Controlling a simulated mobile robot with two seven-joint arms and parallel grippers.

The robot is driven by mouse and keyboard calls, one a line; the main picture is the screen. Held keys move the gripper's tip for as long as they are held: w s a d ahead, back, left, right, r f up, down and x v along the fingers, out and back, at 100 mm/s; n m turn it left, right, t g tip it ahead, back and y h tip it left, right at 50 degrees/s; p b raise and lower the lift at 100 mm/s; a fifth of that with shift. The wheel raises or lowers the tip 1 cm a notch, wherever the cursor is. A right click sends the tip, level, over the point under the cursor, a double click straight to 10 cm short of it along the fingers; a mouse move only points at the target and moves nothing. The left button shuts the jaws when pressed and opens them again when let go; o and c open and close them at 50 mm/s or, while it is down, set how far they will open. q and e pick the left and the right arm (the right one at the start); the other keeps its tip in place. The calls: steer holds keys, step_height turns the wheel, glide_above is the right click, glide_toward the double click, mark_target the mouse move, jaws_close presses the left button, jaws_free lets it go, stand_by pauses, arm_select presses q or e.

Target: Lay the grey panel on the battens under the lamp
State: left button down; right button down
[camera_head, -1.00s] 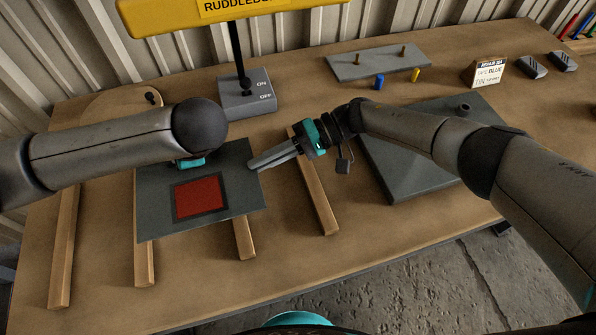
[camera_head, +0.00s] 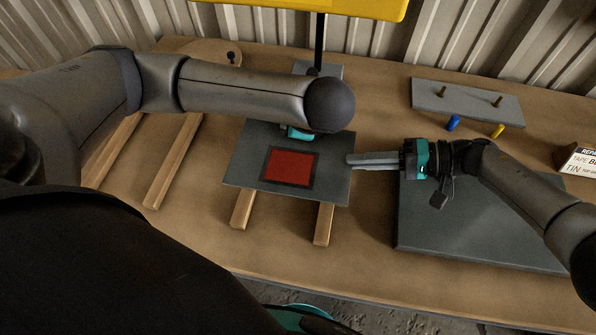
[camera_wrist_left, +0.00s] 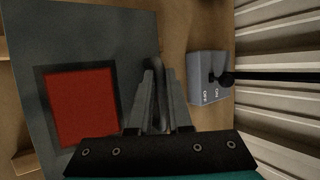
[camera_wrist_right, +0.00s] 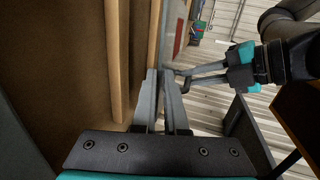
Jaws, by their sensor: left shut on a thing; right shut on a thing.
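The grey panel (camera_head: 240,175) bears a red square in a dark frame. It lies level over two of the wooden battens (camera_head: 243,210), whose near ends stick out below it; I cannot tell whether it touches them. My left gripper (camera_wrist_left: 158,100) is shut on the panel at its far side, seemingly on a dark raised handle; in the head view my wrist hides its fingertips. My right gripper (camera_head: 350,160) is shut on the panel's right edge; it also shows in the right wrist view (camera_wrist_right: 165,76). The yellow lamp (camera_head: 370,8) hangs behind, cut off by the picture's top.
A switch box (camera_head: 318,68) with a lever stands behind the panel. A large dark slab (camera_head: 430,225) lies under my right forearm. A pegged plate (camera_head: 465,102), a blue peg (camera_head: 453,122) and a yellow peg (camera_head: 497,131) are at the back right. Two battens (camera_head: 175,165) at left are uncovered.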

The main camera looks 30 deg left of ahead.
arm_select(q)
steer(key=shift+a+f, duration=0.1)
steer(key=shift+a, duration=0.2)
arm_select(e)
steer(key=shift+d+f, duration=0.2)
steer(key=shift+f, duration=0.2)
